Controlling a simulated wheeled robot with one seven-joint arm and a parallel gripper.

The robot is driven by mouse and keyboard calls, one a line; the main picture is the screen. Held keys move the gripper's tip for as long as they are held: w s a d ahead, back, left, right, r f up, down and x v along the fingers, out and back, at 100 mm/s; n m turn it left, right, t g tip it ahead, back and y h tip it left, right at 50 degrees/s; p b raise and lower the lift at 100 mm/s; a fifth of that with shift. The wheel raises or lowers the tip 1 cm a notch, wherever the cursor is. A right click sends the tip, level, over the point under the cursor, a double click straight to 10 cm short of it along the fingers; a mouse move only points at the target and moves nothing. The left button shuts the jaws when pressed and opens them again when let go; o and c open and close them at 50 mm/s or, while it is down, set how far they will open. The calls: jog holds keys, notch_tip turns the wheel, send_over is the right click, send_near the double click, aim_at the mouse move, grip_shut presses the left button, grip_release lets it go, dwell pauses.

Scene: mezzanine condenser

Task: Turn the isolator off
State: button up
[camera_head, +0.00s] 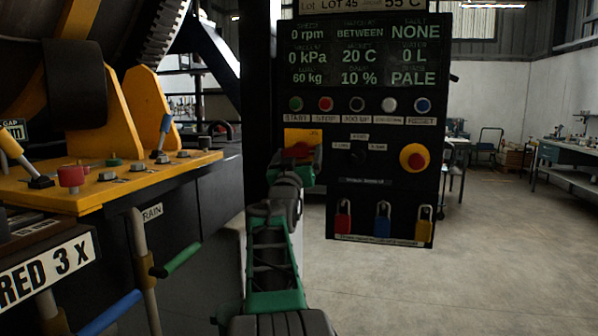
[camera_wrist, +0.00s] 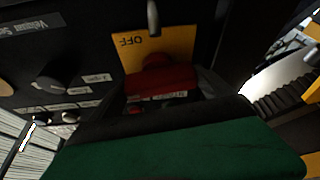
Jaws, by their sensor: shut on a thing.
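The isolator is a red handle (camera_head: 298,150) on a yellow plate (camera_head: 303,135) at the left of the black control panel. In the wrist view the red handle (camera_wrist: 158,80) lies across the lower part of the yellow plate (camera_wrist: 175,45), where an OFF label reads upside down. My gripper (camera_head: 303,160) reaches up to the isolator from below and is shut on the red handle. In the wrist view my gripper (camera_wrist: 165,92) has dark fingers at both sides of the handle. The green and black gripper body hides the lower part, and the handle's exact angle is unclear.
The panel has a row of buttons (camera_head: 356,104), a red emergency knob (camera_head: 414,158) on yellow, and hanging padlocks (camera_head: 383,220). A yellow console (camera_head: 105,180) with levers stands at left, with a green-gripped lever (camera_head: 176,261) below. Floor at right is clear.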

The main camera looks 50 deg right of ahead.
jog(key=m, duration=0.1)
jog(key=m+g+b, duration=0.1)
jog(key=m, duration=0.1)
jog(key=m+g+h+b, duration=0.1)
jog(key=shift+w+f, duration=0.1)
jog(key=shift+f, duration=0.15)
jog(key=m+g+b, duration=0.1)
jog(key=m+g, duration=0.1)
jog(key=m, duration=0.2)
jog(key=shift+r, duration=0.15)
jog(key=m+g, duration=0.1)
jog(key=m, duration=0.2)
jog(key=m+g, duration=0.2)
jog(key=m, duration=0.2)
jog(key=shift+r+g, duration=0.15)
jog(key=shift+g, duration=0.15)
jog(key=shift+m, duration=0.3)
jog(key=o, duration=1.1)
jog(key=w+b+v, duration=0.1)
jog(key=v, duration=0.6)
jog(key=shift+s+a+b, duration=0.4)
jog(key=shift+s+a, duration=0.05)
jog(key=shift+s, duration=0.05)
